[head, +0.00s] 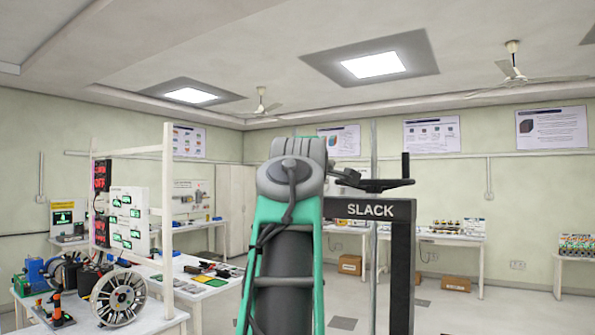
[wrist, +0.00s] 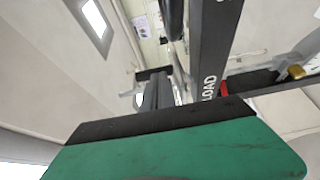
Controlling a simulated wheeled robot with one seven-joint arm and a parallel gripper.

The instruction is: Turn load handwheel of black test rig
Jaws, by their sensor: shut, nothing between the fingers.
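The black test rig (head: 402,262) stands right of centre in the head view, with "SLACK" on its crossbar. Its dark handwheel (head: 385,185) lies flat above the crossbar, with an upright handle at its right side. In the wrist view a black post of the rig (wrist: 208,50) reads "LOAD". My gripper (wrist: 157,88) shows in the wrist view as dark fingers beyond the green housing; it is shut and empty. In the head view my arm hides most of it. I cannot tell whether it touches the handwheel, whose left side lies close to my arm's end.
A bench (head: 160,318) with a spoked wheel (head: 118,298), panels and small devices stands at the left. Benches with equipment (head: 450,238) line the back wall, with brown boxes (head: 456,284) beneath. Some floor right of the rig is clear.

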